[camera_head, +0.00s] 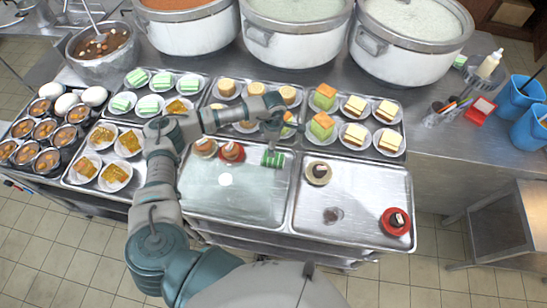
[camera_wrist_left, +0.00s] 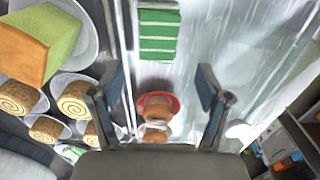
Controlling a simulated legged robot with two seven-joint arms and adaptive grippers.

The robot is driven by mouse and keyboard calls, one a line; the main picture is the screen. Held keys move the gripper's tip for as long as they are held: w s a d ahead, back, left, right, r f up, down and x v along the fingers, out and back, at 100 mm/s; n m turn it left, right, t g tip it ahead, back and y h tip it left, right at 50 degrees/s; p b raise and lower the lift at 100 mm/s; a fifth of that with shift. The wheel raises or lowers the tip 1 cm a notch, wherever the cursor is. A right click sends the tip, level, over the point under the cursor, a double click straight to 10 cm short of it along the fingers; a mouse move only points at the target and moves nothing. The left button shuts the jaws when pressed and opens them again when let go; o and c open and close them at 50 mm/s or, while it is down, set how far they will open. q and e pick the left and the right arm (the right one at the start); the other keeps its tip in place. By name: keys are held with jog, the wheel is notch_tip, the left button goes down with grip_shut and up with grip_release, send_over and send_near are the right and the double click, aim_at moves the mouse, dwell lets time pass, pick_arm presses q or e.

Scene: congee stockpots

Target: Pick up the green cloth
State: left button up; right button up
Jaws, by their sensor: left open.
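A small green-and-white striped item (camera_head: 272,159) lies on the upper right part of the left front tray. It also shows at the top of the left wrist view (camera_wrist_left: 159,32). It is the closest match to the green cloth, but I cannot tell whether it is fabric. My left gripper (camera_head: 276,127) is over the tray edge just behind this item. In the left wrist view the left gripper (camera_wrist_left: 158,90) is open, its fingers apart, and the striped item lies beyond them. A red plate with a brown bun (camera_wrist_left: 156,112) shows between the fingers. My right gripper is not in view.
The left front tray (camera_head: 225,205) is mostly bare. The right front tray (camera_head: 355,205) holds a few small dishes. Trays of cakes on plates, including green-and-white ones (camera_head: 136,77), stand behind and left. Large stockpots (camera_head: 300,45) line the back. Blue jugs (camera_head: 520,98) stand right.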

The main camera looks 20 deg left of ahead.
pick_arm(q)
send_over(273, 159)
jog(key=f, duration=0.4)
jog(key=w+f, duration=0.1)
jog(key=shift+f, duration=0.4)
jog(key=shift+s+a+f+p, duration=0.15)
jog(key=shift+f+p, duration=0.55)
jog(key=shift+f, duration=1.95)
jog(key=c, duration=0.9)
